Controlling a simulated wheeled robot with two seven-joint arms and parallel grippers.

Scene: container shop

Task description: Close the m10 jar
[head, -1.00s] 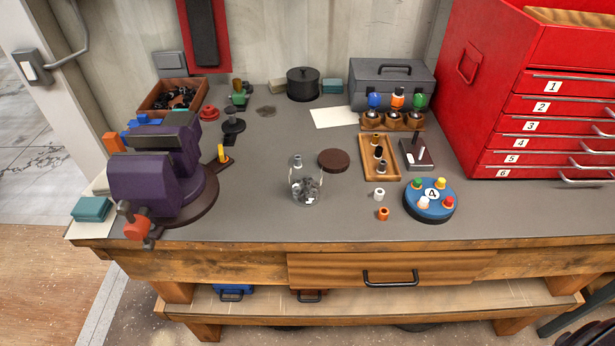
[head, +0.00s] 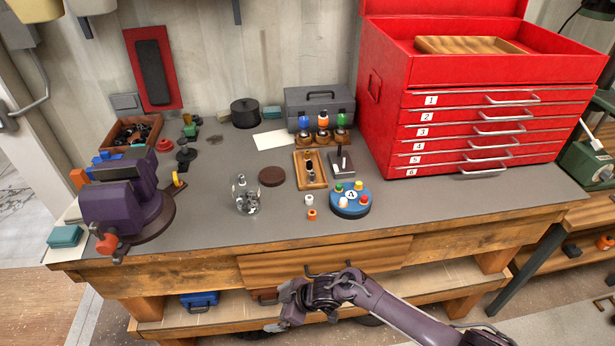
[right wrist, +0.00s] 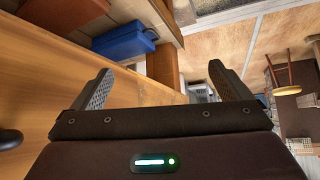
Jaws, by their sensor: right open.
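A clear glass jar (head: 246,196) with small metal parts inside stands on the grey bench top, left of centre in the head view. Its mouth looks uncovered. A dark brown round lid (head: 271,176) lies flat on the bench just right of and behind the jar, apart from it. My right gripper (head: 280,308) is low in front of the bench, below the drawer and well away from the jar. In the right wrist view the right gripper (right wrist: 160,85) has its fingers wide apart with nothing between them. My left gripper is not in view.
A purple vise (head: 125,198) stands left of the jar. A blue round holder (head: 349,200), a wooden tray (head: 298,183) and small white and orange pieces lie to the right. A red tool chest (head: 480,120) fills the back right. The bench drawer (head: 330,258) faces my right arm.

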